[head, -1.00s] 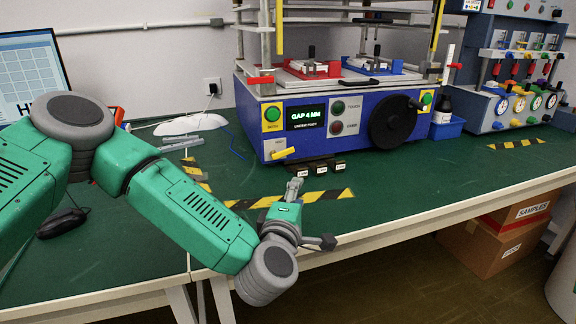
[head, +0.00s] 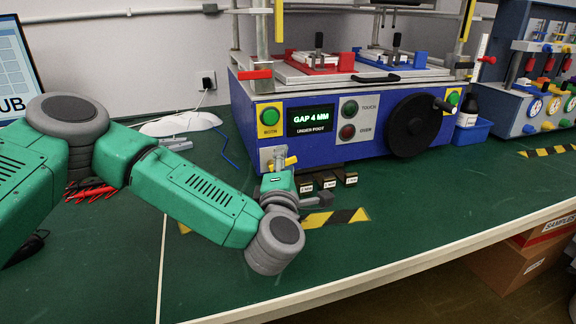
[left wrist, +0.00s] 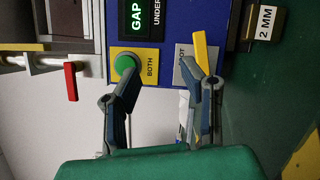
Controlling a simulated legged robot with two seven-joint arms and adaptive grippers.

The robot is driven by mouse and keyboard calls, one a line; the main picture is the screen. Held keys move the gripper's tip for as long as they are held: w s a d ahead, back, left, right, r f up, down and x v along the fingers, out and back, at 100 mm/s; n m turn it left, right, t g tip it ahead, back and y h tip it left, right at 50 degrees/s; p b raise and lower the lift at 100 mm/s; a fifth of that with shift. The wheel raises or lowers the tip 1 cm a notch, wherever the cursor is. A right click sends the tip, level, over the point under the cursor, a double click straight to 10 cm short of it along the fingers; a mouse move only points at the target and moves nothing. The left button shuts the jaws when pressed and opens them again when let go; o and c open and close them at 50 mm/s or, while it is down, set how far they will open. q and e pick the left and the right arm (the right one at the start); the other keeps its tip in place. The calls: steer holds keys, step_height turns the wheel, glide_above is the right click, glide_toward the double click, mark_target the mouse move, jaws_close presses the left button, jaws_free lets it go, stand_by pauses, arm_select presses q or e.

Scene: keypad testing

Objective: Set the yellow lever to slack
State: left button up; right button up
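The yellow lever (head: 290,161) sits on a pale plate low on the left front of the blue machine (head: 330,150). In the head view, my left gripper (head: 273,158) is in front of it and partly hides it. In the left wrist view, the lever (left wrist: 204,50) is a slanted yellow bar on a plate whose label is partly covered. My left gripper (left wrist: 165,70) is open there with its fingers well apart. Its right finger overlaps the lever's plate beside the lever; I cannot tell whether they touch. The left fingertip overlaps the green button (left wrist: 124,65). My right gripper is not in view.
The machine's display (head: 311,118) reads GAP 4 MM. A black handwheel (head: 405,125) is on its right front. Small labelled blocks (head: 327,182) stand just right of my gripper. The green bench (head: 400,205) is mostly clear in front.

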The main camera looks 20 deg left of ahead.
arm_select(q)
steer(key=b, duration=0.2)
glide_toward(288, 164)
steer(key=shift+w+a+f, duration=0.1)
steer(key=shift+w+f, duration=0.1)
steer(key=shift+w, duration=0.55)
steer(key=b+x, duration=0.1)
steer(key=x, duration=0.5)
steer(key=shift+w+a+r, duration=0.1)
steer(key=shift+a+r, duration=0.05)
steer(key=shift+a, duration=0.05)
steer(key=shift+w+r, duration=0.25)
steer(key=shift+w, duration=0.4)
